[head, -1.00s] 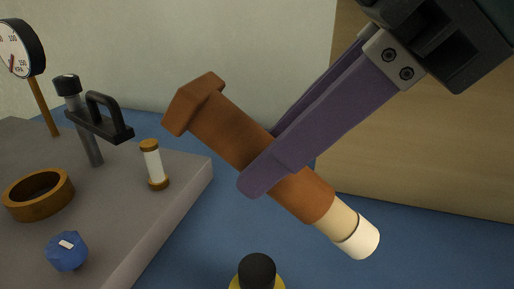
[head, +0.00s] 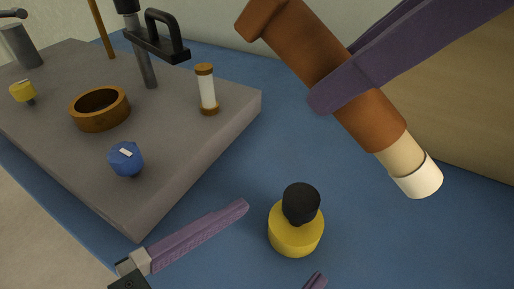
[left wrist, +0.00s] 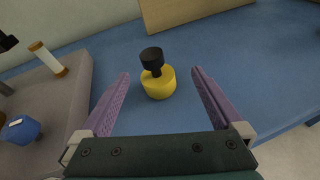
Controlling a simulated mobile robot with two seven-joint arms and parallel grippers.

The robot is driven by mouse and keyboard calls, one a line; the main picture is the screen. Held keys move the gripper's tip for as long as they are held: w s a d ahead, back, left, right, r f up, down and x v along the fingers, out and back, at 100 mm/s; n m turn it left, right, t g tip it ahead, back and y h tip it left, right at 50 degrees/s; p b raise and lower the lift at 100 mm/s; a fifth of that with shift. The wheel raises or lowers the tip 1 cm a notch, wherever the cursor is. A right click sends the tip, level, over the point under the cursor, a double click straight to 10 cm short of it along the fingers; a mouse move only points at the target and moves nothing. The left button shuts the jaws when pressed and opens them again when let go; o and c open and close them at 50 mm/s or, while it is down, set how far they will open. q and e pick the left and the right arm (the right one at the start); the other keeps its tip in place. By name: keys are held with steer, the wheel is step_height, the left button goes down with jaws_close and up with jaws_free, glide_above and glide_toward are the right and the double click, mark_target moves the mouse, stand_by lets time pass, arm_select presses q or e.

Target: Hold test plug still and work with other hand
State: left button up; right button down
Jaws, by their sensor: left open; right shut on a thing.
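The test plug, as I take it, is a brown cylinder (head: 300,50) with a wide block-like head and a cream and white lower end (head: 418,180). My right gripper (head: 340,80) is shut around its middle and holds it tilted above the blue surface. A yellow round piece with a black knob (head: 296,232) stands on the blue surface below it. It also shows in the left wrist view (left wrist: 159,84). My left gripper (head: 281,243) is open and empty, its fingers pointing toward the yellow piece, one on either side in the left wrist view.
A grey slab (head: 190,140) at left carries a brown ring (head: 77,122), a blue knob (head: 126,160), a yellow knob (head: 23,91), a white vial with brown ends (head: 207,90) and a black-handled post (head: 145,65). Blue surface (head: 225,165) is clear around the yellow piece.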

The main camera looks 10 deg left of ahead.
mark_target(296, 225)
arm_select(q)
steer(key=shift+s+a+f+n+g+y, duration=0.15)
steer(key=shift+a+f+n+y, duration=0.15)
steer(key=shift+f+n, duration=0.2)
steer(key=shift+s+a+f+n+g+y, duration=0.15)
steer(key=shift+a+f+n+y, duration=0.2)
steer(key=shift+f, duration=0.25)
steer(key=shift+w+d+f, duration=0.15)
steer(key=shift+w+f, duration=0.1)
steer(key=shift+w, duration=0.15)
steer(key=x, duration=1.1)
steer(key=shift+d, duration=0.1)
steer(key=shift+c, duration=0.4)
steer(key=c, duration=1.2)
